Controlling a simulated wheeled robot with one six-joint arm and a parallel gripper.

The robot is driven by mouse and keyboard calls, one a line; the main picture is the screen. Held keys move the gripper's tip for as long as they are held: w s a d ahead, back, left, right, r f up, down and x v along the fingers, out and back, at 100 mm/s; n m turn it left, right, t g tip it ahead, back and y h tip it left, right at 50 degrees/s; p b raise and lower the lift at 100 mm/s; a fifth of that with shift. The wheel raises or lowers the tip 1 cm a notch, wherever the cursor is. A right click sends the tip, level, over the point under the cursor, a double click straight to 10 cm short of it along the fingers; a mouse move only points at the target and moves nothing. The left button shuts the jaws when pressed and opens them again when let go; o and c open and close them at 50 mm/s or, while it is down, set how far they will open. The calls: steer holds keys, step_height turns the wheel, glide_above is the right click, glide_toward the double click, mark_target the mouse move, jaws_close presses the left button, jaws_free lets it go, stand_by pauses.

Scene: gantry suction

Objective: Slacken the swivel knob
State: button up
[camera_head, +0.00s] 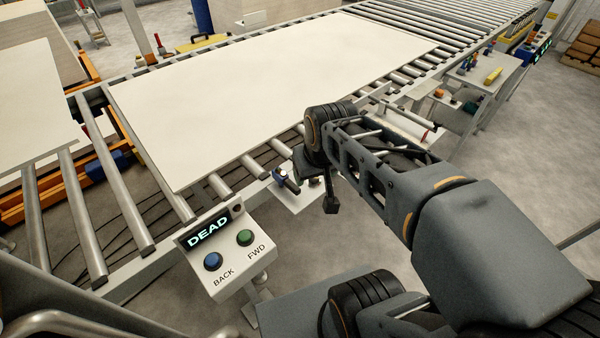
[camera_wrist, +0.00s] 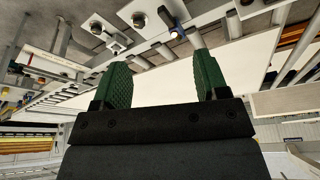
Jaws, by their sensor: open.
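My gripper (camera_head: 329,198) hangs beside the conveyor's near rail in the head view, partly hidden by my own wrist. In the wrist view my gripper (camera_wrist: 163,72) is open, its two green ribbed pads wide apart with nothing between them. A blue-and-dark fitting (camera_head: 281,177) stands on a light bracket at the rail, just left of my gripper. It also shows in the wrist view (camera_wrist: 178,22), beyond the pads. Near it in the wrist view is a dark round knob (camera_wrist: 138,19) on a light plate. I cannot tell for sure which part is the swivel knob.
A control box (camera_head: 228,250) with a lit "DEAD" display, a blue BACK button (camera_head: 213,261) and a green FWD button (camera_head: 245,237) stands left of my gripper. A large white board (camera_head: 270,90) lies on the rollers. A side table (camera_head: 483,75) with small parts stands right.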

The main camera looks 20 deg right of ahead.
steer(key=w+d+f+g+b, duration=0.2)
steer(key=w+d+f, duration=0.3)
steer(key=w, duration=0.5)
steer(key=w+d+f+g+b, duration=0.1)
steer(key=w+d+f+b, duration=0.15)
steer(key=w+f, duration=0.55)
steer(key=shift+g, duration=0.3)
steer(key=f, duration=0.4)
steer(key=w+d+f, duration=0.1)
steer(key=f, duration=0.3)
steer(key=w+f+p, duration=0.1)
steer(key=f, duration=0.4)
steer(key=shift+d, duration=0.3)
steer(key=shift+w+f, duration=0.1)
steer(key=shift+f, duration=0.55)
steer(key=shift+c, duration=0.5)
steer(key=c, duration=0.8)
